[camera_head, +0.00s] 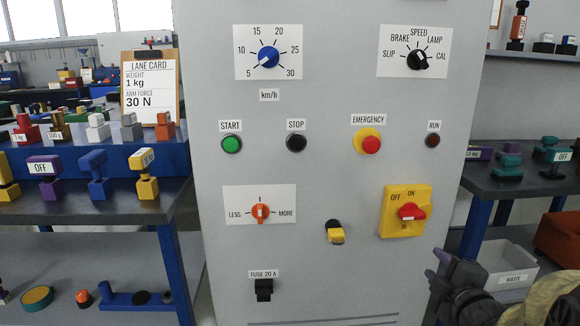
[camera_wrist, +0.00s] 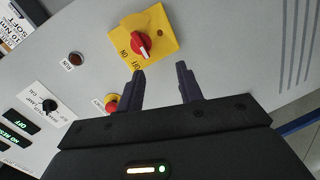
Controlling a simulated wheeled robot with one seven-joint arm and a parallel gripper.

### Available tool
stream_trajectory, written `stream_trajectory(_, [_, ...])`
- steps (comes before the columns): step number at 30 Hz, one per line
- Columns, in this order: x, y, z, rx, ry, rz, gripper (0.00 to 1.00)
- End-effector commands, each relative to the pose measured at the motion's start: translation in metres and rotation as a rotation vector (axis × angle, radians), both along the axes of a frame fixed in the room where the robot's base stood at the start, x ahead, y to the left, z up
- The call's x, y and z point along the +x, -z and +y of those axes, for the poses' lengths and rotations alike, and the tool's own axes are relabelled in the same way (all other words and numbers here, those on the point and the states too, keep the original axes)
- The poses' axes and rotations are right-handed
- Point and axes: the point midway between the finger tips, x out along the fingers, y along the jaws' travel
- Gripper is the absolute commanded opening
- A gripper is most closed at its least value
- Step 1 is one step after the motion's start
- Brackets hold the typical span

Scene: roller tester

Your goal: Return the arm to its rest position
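My gripper (camera_wrist: 162,84) is open and empty in the wrist view, its two dark fingers apart in front of the grey panel. In the head view my gripper (camera_head: 440,275) shows at the lower right, beside the panel's right edge and below the main switch. The red rotary main switch (camera_head: 411,212) on its yellow plate is at the panel's right side. It also shows in the wrist view (camera_wrist: 141,45), beyond the fingertips. I see no contact between the fingers and the switch.
The grey control panel (camera_head: 320,90) carries a speed dial (camera_head: 266,58), a selector (camera_head: 419,60), an emergency button (camera_head: 370,144) and a yellow key-like knob (camera_head: 336,233). A bench (camera_head: 90,212) with several coloured pieces stands left. A right-hand table (camera_head: 515,184) and waste bin (camera_head: 508,272) are near my arm.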

Motion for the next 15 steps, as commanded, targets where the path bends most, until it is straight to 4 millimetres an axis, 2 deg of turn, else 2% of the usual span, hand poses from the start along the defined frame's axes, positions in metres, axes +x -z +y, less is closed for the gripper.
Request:
stream_trajectory(1, [0.004,-0.005,0.006,0.075,0.033,0.052,0.36])
stream_trajectory(8, [0.001,0.019,0.034,0.443,0.251,0.315,0.36])
stream_trajectory(15, [-0.033,0.04,0.085,0.777,0.525,0.6,0.36])
